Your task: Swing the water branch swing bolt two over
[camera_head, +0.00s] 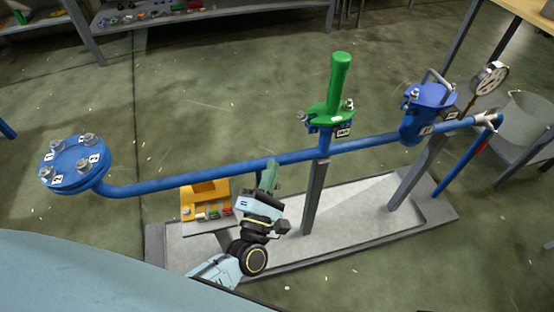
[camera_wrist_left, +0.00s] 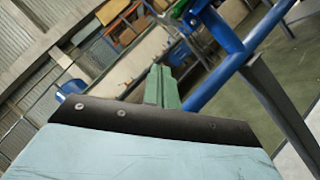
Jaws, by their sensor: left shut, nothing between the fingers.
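A blue pipe (camera_head: 225,174) runs across the head view. At its left end is a round blue flange (camera_head: 75,165) with several bolts and small number tags. A blue capped pot (camera_head: 420,114) with bolts and tags stands at the right. A green valve with a tall green handle (camera_head: 339,85) rises between them, with bolts at its base. I cannot tell which bolt is swing bolt two of the water branch. My left gripper (camera_head: 269,172) is shut and empty, its green fingers close to the pipe. The fingers (camera_wrist_left: 162,86) also show in the left wrist view. My right gripper is not in view.
A grey tray-like base (camera_head: 365,215) with posts carries the pipe. A yellow box (camera_head: 206,195) with small coloured parts sits left of my gripper. A round gauge (camera_head: 490,77) and a bucket (camera_head: 526,122) are at the right. Open floor lies behind the pipe.

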